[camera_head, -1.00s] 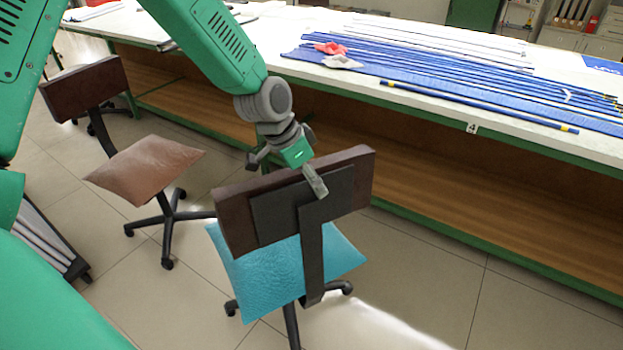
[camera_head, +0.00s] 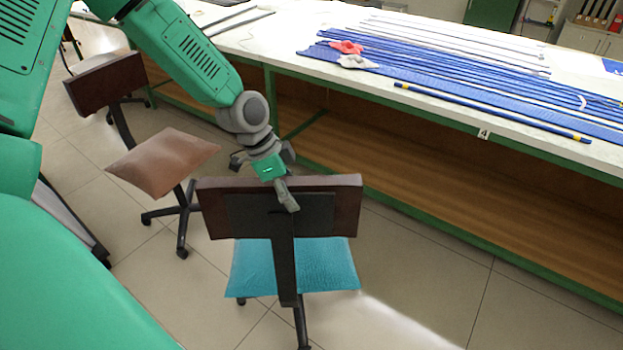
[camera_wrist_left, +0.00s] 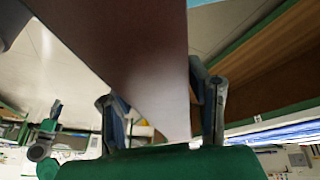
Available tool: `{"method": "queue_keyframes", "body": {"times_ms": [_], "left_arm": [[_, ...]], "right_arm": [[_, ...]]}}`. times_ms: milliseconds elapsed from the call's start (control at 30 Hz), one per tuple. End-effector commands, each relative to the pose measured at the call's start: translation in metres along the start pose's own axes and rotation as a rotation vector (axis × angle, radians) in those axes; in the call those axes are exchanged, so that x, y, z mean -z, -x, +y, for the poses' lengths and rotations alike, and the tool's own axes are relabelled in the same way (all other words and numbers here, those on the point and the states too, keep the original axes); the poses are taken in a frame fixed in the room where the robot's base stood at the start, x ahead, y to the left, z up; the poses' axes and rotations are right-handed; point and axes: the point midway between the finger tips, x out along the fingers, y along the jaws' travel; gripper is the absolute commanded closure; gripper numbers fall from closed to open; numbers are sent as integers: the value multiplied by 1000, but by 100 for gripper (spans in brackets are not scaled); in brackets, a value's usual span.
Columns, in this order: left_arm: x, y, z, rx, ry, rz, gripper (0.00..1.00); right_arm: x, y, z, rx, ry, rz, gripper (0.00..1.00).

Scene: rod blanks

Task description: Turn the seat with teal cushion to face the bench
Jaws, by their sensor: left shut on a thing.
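The seat with the teal cushion (camera_head: 295,267) stands in the lower middle of the head view. Its dark brown backrest (camera_head: 347,205) is toward me, and the cushion lies beyond it, on the bench side. My left gripper (camera_head: 286,197) is shut on the top edge of the backrest, near its middle. In the left wrist view the backrest (camera_wrist_left: 125,55) runs between the two fingers (camera_wrist_left: 162,118). The bench (camera_head: 440,119) has a white top, green frame and wooden lower shelf, and runs across the back and right.
A second chair with a brown cushion (camera_head: 163,160) stands close by at the left. Blue rods (camera_head: 480,85), a red cloth (camera_head: 346,47) and a pale cloth (camera_head: 357,62) lie on the bench top. Tiled floor (camera_head: 430,265) is clear at the right.

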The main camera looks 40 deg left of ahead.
Motion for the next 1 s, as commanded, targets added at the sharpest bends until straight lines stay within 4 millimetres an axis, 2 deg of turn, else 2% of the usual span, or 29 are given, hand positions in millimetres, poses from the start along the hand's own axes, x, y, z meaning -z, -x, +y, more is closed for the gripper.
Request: {"method": "queue_keyframes", "body": {"times_ms": [33,200,500,733,1000], "left_arm": [[-7,8,0,-17,-35,-1,100],[-36,19,0,-77,-182,-15,100],[-78,34,-9,-170,-408,-38,100],[-97,42,-18,-219,-527,-52,100],[-107,46,-23,-244,-590,-58,100]], "right_arm": [[1,12,0,0,0,0,60],[1,28,0,0,0,0,60],[2,43,0,0,0,0,60],[2,47,0,0,0,0,60],[2,48,0,0,0,0,60]]}}
